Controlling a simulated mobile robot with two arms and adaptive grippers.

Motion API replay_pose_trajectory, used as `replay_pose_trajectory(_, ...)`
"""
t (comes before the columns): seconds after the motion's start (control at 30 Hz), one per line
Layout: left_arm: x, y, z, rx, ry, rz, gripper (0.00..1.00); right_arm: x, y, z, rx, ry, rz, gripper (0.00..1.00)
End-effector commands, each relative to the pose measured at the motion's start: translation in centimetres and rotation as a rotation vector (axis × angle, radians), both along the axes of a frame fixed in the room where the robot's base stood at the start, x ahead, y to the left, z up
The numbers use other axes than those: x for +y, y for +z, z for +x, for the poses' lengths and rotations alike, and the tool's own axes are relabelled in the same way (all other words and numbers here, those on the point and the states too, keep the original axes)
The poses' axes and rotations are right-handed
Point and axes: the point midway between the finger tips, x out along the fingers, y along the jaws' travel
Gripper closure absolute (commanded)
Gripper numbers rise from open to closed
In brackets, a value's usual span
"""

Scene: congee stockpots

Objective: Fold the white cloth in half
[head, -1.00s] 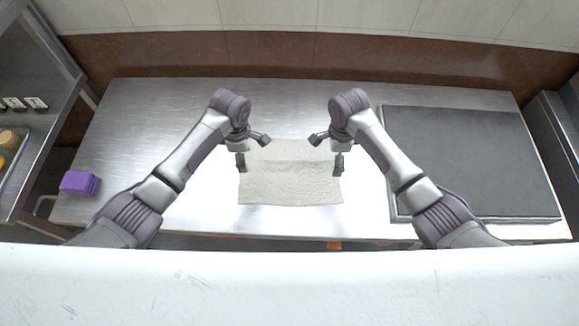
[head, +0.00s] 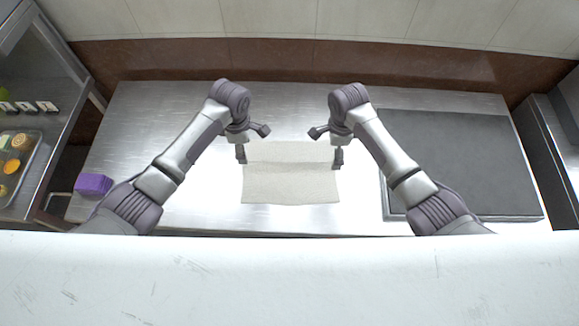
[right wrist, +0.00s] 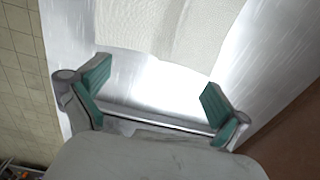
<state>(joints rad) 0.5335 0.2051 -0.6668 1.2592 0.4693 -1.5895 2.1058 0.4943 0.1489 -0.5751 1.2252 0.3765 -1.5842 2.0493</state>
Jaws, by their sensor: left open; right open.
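The white cloth (head: 290,186) lies on the metal table between my two arms, with a crease running across its middle. My left gripper (head: 252,143) is open at the cloth's upper left edge. My right gripper (head: 326,145) is open at its upper right edge. In the right wrist view the cloth (right wrist: 165,25) lies beyond the open green fingertips (right wrist: 155,90), with bare bright metal between them. Nothing is held in that gripper. Whether the left fingertips touch the cloth I cannot tell.
The metal table (head: 160,120) is bare around the cloth. A dark flat slab (head: 460,160) covers its right side. A purple block (head: 93,184) sits at the left edge. A tray of food (head: 15,165) stands on a shelf at far left.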

Motion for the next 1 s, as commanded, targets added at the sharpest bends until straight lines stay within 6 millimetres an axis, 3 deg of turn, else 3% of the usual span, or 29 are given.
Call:
replay_pose_trajectory(0.23, 0.0, 0.0, 0.0, 0.000, 0.000, 0.000, 0.38, 0.1, 1.6, 0.1, -0.003, 0.001, 0.002, 0.00)
replay_pose_trajectory(0.7, 0.0, 0.0, 0.0, 0.000, 0.000, 0.000, 0.38, 0.1, 10.7, 0.1, -0.003, 0.000, 0.001, 0.00)
replay_pose_trajectory(1.0, 0.0, 0.0, 0.0, 0.000, 0.000, 0.000, 0.38, 0.0, 12.1, 0.0, 0.000, 0.000, -0.001, 0.00)
